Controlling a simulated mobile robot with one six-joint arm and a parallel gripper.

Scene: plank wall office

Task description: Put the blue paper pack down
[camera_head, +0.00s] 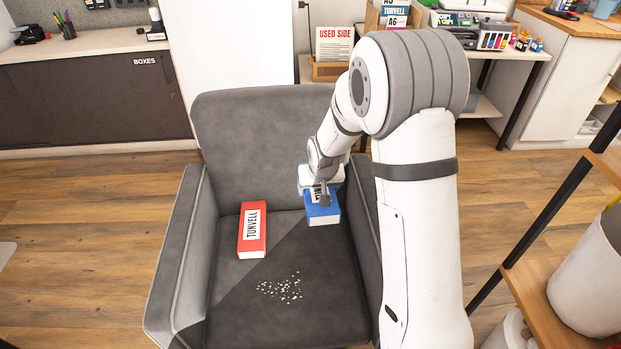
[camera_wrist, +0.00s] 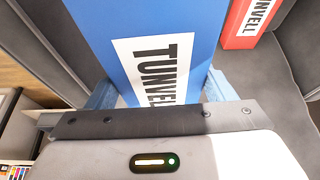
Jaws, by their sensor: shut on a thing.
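The blue paper pack (camera_head: 322,209) has a white label and is at the right side of the grey armchair's seat (camera_head: 315,262), near the backrest. My gripper (camera_head: 322,190) is shut on it from above, and my arm hides part of it. In the wrist view the blue paper pack (camera_wrist: 135,22) fills the space between the fingers (camera_wrist: 158,92), its label reading TUNVELL. I cannot tell whether the pack touches the seat.
A red TUNVELL pack (camera_head: 252,230) lies on the seat to the left, apart from the blue one. Pale crumbs (camera_head: 281,288) are scattered on the front seat. The chair's armrests (camera_head: 181,262) rise on both sides. A wooden shelf (camera_head: 540,280) stands at the right.

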